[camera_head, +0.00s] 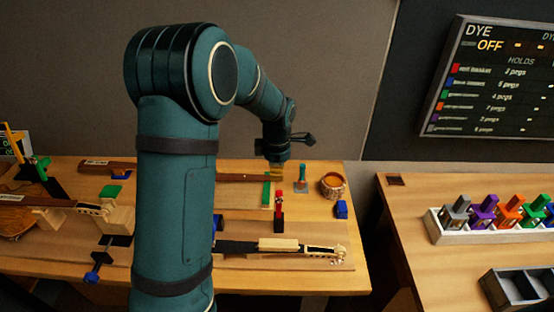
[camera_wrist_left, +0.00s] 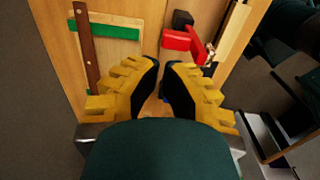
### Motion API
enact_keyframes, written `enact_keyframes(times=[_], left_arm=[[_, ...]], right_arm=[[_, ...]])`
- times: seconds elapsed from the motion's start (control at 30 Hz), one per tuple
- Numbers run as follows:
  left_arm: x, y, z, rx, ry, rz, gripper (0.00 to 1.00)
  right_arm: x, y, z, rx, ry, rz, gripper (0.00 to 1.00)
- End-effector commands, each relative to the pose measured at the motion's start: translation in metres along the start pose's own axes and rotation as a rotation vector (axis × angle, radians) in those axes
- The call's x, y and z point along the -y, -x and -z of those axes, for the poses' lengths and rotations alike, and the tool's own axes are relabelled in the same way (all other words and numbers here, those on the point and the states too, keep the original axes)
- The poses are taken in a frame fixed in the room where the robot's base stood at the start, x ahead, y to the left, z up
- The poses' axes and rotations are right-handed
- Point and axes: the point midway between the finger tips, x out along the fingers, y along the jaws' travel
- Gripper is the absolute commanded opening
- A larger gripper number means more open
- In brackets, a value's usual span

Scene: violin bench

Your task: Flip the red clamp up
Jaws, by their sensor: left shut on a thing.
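The red clamp (camera_head: 279,202) stands on a dark base near the right end of the bench, with its red part rising. In the left wrist view the red clamp (camera_wrist_left: 182,41) lies just beyond the fingertips, beside a black block. My left gripper (camera_head: 276,172) points down just above and behind it. My right gripper is not in view.
A violin neck (camera_head: 280,246) lies in front of the clamp. A brown cup (camera_head: 333,185), a teal-handled tool (camera_head: 301,173) and a blue block (camera_head: 341,209) stand to the right. A green strip (camera_wrist_left: 103,31) and a dark fingerboard (camera_wrist_left: 87,45) lie left of the fingers.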

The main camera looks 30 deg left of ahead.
Motion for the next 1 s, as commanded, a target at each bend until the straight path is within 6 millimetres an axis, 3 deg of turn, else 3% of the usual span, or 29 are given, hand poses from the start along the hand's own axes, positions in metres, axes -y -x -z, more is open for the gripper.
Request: enact_keyframes(times=[0.2,0.4,0.83,1.0], left_arm=[[0.0,-0.038,0.0,-0.001,0.001,0.002,0.0],[0.0,-0.054,0.0,0.0,0.0,0.0,0.0],[-0.001,-0.057,0.0,0.0,0.001,0.002,0.0],[-0.007,-0.059,0.001,-0.006,0.005,0.067,0.0]], right_arm=[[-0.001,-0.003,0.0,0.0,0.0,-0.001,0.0],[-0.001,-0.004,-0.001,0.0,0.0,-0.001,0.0],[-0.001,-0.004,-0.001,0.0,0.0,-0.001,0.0],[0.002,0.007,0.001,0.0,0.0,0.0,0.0]])
